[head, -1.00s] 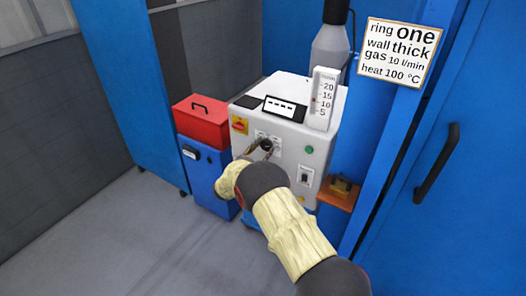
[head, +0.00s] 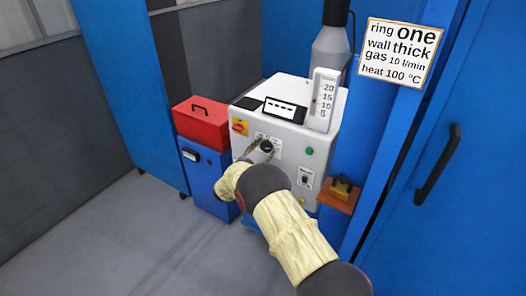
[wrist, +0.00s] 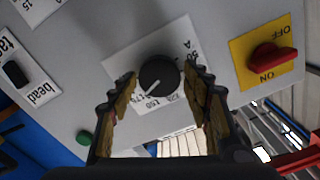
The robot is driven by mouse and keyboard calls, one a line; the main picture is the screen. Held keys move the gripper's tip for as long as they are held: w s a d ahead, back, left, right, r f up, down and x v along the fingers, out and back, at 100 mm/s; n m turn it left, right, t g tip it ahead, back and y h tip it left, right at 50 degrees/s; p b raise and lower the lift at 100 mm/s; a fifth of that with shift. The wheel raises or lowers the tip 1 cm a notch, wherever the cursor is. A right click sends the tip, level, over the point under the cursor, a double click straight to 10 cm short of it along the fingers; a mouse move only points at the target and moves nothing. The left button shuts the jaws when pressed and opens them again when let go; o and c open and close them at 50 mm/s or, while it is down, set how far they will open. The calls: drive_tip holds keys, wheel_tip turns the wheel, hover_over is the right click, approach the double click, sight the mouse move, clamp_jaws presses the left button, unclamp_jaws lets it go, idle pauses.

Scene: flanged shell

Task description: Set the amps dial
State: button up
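The amps dial is a round black knob (wrist: 160,76) on a pale scale plate (wrist: 186,48) on the front of the white machine (head: 318,160). In the wrist view its white pointer line aims to the lower left, near a mark that seems to read 150; the scale is partly hidden. My gripper (wrist: 163,78) is open, with one finger on each side of the knob and a visible gap to it. In the head view my gripper (head: 260,150) is at the dial (head: 267,145), partly hiding the plate.
A sign (head: 399,52) reads ring one, wall thick, gas 10 l/min, heat 100 °C. A red ON/OFF switch (wrist: 272,58) on yellow, a green button (wrist: 84,138) and a bead rocker switch (wrist: 14,73) are near the dial. A red box (head: 202,122) stands left.

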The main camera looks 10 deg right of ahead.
drive_tip(key=shift+o, duration=1.1)
drive_tip(key=v, duration=1.2)
